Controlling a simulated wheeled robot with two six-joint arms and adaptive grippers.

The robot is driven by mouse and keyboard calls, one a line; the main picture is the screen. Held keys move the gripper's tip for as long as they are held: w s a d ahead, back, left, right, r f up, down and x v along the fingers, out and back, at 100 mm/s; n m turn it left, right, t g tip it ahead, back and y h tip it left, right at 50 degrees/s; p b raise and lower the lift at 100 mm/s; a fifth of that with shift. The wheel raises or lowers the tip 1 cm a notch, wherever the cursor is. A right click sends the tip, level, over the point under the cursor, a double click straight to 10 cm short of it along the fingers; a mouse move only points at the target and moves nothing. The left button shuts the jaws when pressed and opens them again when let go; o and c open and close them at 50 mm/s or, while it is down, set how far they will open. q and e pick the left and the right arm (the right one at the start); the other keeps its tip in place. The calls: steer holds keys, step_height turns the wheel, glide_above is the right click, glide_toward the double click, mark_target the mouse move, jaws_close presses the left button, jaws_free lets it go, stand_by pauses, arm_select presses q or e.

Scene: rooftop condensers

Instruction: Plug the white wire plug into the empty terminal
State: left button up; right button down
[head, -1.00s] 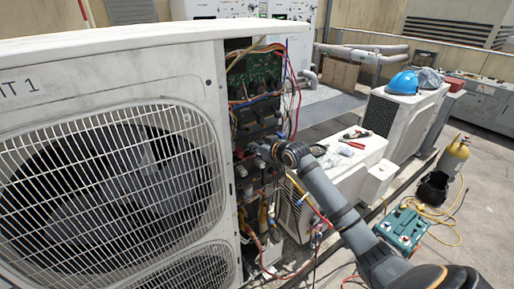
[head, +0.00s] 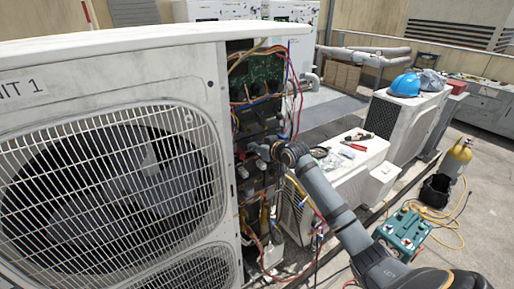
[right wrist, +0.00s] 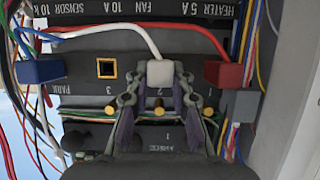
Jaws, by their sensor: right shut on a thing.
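In the right wrist view the white wire plug (right wrist: 160,74) sits between the fingertips of my right gripper (right wrist: 159,84), which is shut on it. Its white wire (right wrist: 118,24) arcs up and to the left. An empty terminal (right wrist: 106,68), a dark square hole with a yellow frame, is left of the plug, above the number 3. I cannot tell whether the plug's front touches the panel. In the head view my right gripper (head: 263,151) reaches into the open side of the condenser; the plug is too small to make out. My left gripper is not in view.
A blue plug (right wrist: 40,71) and a red plug (right wrist: 223,75) flank the terminal row. Brass pegs (right wrist: 131,110) stand below. Loose wires (right wrist: 22,110) hang at the left. The condenser (head: 110,50) stands left of my arm; a low white unit (head: 350,165) with tools is behind it.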

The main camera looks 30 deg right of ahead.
steer(key=c, duration=1.1)
jaws_free()
steer(key=shift+r, duration=0.1)
steer(key=shift+w, duration=0.1)
steer(key=v, duration=0.7)
steer(key=shift+s, duration=0.3)
